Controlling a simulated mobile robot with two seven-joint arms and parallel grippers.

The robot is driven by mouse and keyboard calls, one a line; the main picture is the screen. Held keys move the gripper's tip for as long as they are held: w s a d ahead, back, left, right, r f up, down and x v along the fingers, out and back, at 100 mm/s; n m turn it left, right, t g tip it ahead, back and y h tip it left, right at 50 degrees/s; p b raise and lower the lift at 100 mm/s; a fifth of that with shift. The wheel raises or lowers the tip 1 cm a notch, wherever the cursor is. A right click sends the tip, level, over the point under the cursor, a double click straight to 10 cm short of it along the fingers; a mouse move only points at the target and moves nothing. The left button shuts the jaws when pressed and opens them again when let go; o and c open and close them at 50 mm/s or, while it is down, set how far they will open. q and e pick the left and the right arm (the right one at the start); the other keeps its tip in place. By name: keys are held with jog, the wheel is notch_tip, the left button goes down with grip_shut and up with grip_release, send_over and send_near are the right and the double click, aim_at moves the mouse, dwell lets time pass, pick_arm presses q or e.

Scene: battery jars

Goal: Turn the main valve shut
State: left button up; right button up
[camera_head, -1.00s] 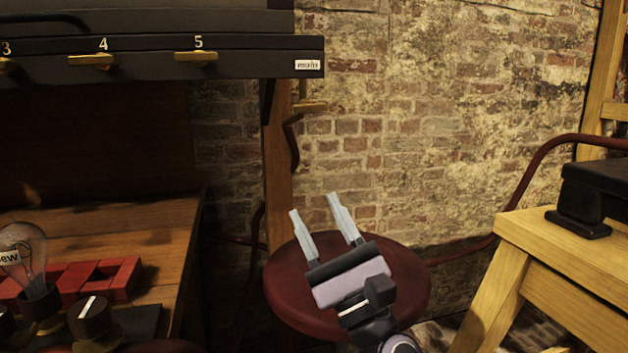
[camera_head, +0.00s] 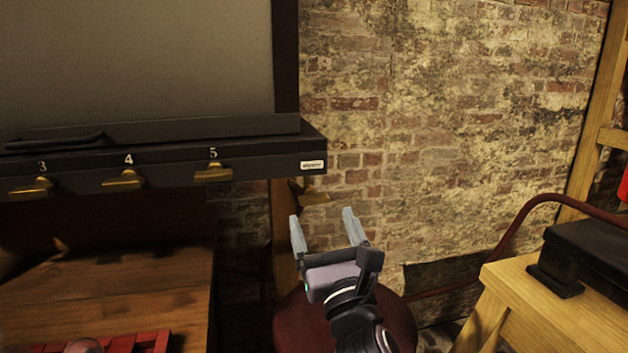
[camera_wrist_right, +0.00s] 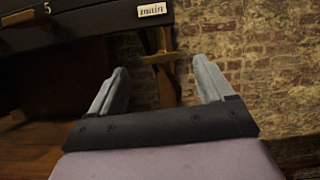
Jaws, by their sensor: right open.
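The main valve is a brass lever (camera_head: 316,198) just below the right end of the black panel, under the small white "main" label (camera_head: 312,165). Its handle lies roughly level. My right gripper (camera_head: 322,217) is open and empty, its fingertips pointing up just below the lever. In the right wrist view, the brass lever (camera_wrist_right: 160,58) shows ahead, between and beyond the two fingertips (camera_wrist_right: 160,66). The fingers look apart from it, though the exact distance is hard to tell. My left gripper is not in view.
Brass levers numbered 3 (camera_head: 32,187), 4 (camera_head: 124,180) and 5 (camera_head: 213,172) line the black panel to the left. A dark red round stool (camera_head: 290,325) is below my right gripper. A wooden stand (camera_head: 520,290) with a black case (camera_head: 590,255) is at the right.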

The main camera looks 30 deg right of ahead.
aim_at(316, 202)
jog(key=shift+p+x, duration=0.35)
jog(key=shift+x, duration=3.05)
jog(key=c, duration=1)
